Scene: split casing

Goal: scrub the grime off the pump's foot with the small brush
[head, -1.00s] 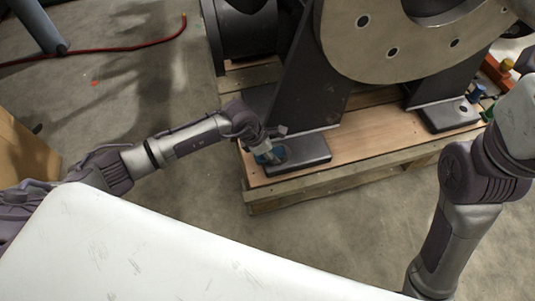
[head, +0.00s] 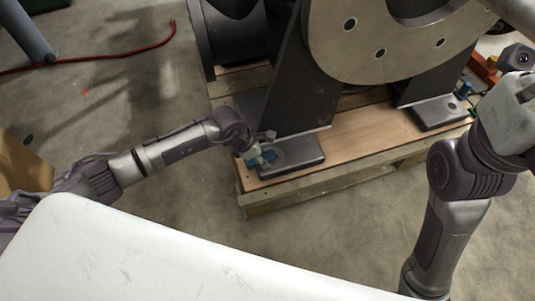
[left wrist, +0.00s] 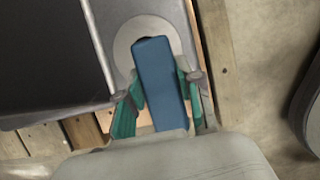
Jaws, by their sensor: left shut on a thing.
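The pump's foot (head: 300,152) is a dark grey flat block at the base of a black upright plate, on the wooden pallet. My left gripper (head: 262,157) is at the left end of this foot. In the left wrist view, its teal-padded fingers (left wrist: 156,95) are shut on the small brush (left wrist: 157,75), seen as a blue block. The brush's far end lies over a pale round disc (left wrist: 131,35) on the foot. Its bristles are hidden, and I cannot tell whether they touch. No grime is clearly distinguishable.
The pallet (head: 350,178) carries the large pump casing (head: 365,55), with a second foot (head: 437,114) to the right. A red hose (head: 110,57) lies on the concrete floor at the upper left. The floor in front of the pallet is clear.

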